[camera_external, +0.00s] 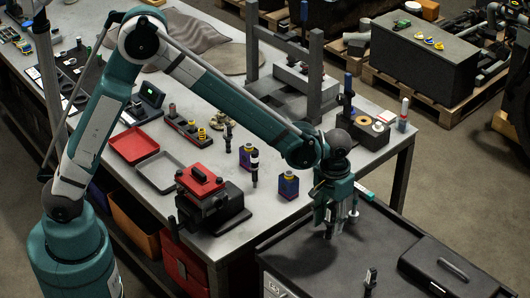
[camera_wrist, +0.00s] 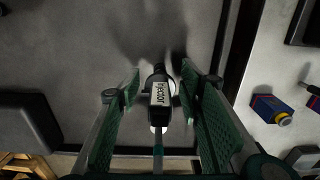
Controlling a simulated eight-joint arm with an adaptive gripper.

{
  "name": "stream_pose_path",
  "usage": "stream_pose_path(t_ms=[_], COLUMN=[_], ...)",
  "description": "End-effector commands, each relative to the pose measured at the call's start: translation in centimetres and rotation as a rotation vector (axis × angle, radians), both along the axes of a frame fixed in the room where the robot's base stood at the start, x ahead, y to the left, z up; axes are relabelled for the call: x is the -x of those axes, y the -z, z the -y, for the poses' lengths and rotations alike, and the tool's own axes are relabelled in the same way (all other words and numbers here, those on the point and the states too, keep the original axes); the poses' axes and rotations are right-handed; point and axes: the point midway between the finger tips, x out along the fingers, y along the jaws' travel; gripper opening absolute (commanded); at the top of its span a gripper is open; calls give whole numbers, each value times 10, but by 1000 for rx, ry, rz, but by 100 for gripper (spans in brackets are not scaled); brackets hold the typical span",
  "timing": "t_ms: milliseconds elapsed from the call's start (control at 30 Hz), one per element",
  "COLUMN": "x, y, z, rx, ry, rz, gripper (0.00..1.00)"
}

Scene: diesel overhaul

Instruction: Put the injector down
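The injector (camera_wrist: 160,94) is a dark, slim part with a white label. In the wrist view it sits between the two green fingers of my gripper (camera_wrist: 159,80). Narrow gaps seem to show beside its label, but I cannot tell whether the fingers touch its body lower down. In the external view my gripper (camera_external: 329,232) points down over the dark cart top (camera_external: 300,255), with a shadow beneath it. The injector cannot be made out clearly there, and whether it touches the cart is unclear.
A dark slim part (camera_external: 369,281) stands on the cart near the front. A black case (camera_external: 447,268) lies at the cart's right. On the workbench are purple bottles (camera_external: 288,184), another slim upright part (camera_external: 254,168) and a red-topped block (camera_external: 203,185). Clear cart top surrounds my gripper.

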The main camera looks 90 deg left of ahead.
Motion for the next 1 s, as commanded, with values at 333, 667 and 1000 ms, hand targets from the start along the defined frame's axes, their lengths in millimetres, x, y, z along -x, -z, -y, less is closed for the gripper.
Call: stream_pose_path(t_ms=[333,667,1000], x=[0,0,0], y=[-31,-85,-118], z=[0,0,0], rx=[0,0,0], ry=[0,0,0], rz=[0,0,0], gripper=[37,37,37])
